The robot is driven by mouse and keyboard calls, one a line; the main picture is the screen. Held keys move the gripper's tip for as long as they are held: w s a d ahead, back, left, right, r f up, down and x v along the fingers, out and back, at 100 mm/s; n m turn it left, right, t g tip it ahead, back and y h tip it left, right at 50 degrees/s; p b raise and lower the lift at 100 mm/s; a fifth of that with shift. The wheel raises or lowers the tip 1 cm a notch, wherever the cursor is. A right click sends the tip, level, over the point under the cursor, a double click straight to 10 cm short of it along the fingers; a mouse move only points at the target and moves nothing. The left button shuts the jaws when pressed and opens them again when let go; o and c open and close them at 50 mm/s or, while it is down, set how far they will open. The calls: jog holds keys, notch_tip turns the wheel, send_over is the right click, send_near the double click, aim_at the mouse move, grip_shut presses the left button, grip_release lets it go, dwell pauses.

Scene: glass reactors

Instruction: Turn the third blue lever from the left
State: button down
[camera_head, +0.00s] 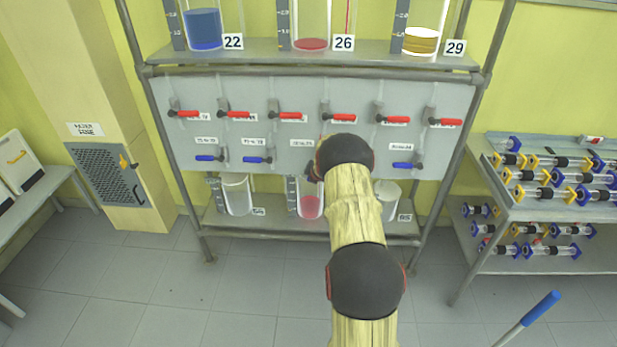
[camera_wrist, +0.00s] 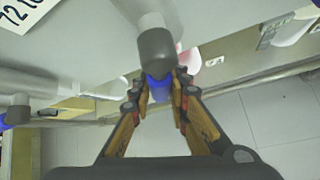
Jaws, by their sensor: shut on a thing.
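The grey panel (camera_head: 240,110) carries a lower row of blue levers. The first blue lever (camera_head: 208,158) and the second blue lever (camera_head: 255,160) show at the left, and another blue lever (camera_head: 402,165) shows at the right. My arm hides the part of the row between them. There my gripper (camera_head: 312,172), mostly hidden by the arm, is at the panel. In the wrist view my gripper (camera_wrist: 158,88) has its fingers on both sides of a blue lever (camera_wrist: 157,84) below a grey valve body, shut on it. Another blue lever (camera_wrist: 8,118) is at the left edge.
Red levers (camera_head: 235,114) run in a row above. Glass vessels (camera_head: 237,195) stand on the shelf below, close under my gripper. Vessels with blue, red and yellow liquid stand on top. A rack of parts (camera_head: 550,200) stands at the right. The floor in front is mostly clear.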

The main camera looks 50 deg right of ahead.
jog(key=shift+s+d+f+n+g+h+b, duration=0.25)
jog(key=shift+s+d+n+g+h+b, duration=0.15)
jog(key=shift+s+g+h+b, duration=0.15)
jog(key=shift+s+d+f+n+g+h+b, duration=0.25)
jog(key=shift+s+d+n+g+h+b, duration=0.15)
jog(key=shift+g+b, duration=0.2)
jog(key=shift+s, duration=0.1)
jog(key=c, duration=1.7)
grip_release()
jog(key=shift+r, duration=0.15)
jog(key=shift+o, duration=0.2)
jog(key=v, duration=1.2)
